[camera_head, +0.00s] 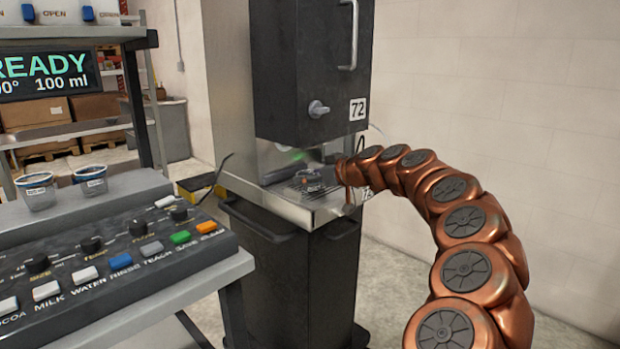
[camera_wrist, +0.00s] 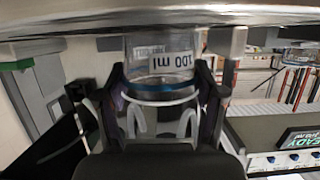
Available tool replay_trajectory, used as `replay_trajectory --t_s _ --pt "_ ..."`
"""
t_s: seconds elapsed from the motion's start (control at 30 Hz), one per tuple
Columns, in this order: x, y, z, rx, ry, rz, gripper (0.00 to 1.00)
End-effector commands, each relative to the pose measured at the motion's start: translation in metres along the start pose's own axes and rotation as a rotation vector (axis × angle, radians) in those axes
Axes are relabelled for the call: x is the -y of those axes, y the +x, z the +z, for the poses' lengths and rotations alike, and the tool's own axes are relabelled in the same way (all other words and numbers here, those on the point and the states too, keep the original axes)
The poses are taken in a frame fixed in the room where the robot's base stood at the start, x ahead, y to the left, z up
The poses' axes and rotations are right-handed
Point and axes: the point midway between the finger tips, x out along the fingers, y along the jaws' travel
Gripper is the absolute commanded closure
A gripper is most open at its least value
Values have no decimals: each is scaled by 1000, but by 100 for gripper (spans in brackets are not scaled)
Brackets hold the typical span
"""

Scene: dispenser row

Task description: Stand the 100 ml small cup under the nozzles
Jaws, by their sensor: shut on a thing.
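My gripper (camera_head: 326,176) is over the metal drip tray (camera_head: 334,207) of the dark dispenser, below its upper cabinet. In the wrist view my gripper (camera_wrist: 162,85) is shut on a clear small cup (camera_wrist: 158,45) with a "100 ml" label and a blue band. The wrist picture appears upside down, so the cup reads as upright. Its base is close to the metal surface (camera_wrist: 60,22); I cannot tell whether they touch. In the head view the cup is small and hard to separate from the gripper. The nozzles are not clearly visible.
Two labelled cups (camera_head: 37,189) and (camera_head: 90,180) stand on the grey shelf at left. Below is a button panel (camera_head: 100,275). A display (camera_head: 45,76) reads READY, 100 ml. The cabinet (camera_head: 305,70) numbered 72 hangs just above my gripper. Bare wall lies to the right.

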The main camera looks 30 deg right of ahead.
Motion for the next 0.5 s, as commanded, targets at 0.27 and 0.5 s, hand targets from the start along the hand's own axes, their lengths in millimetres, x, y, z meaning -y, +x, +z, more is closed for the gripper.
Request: replay_trajectory --t_s 0.27,0.5 --pt "0 0 1 0 0 0 16" --pt "0 0 1 0 0 0 2"
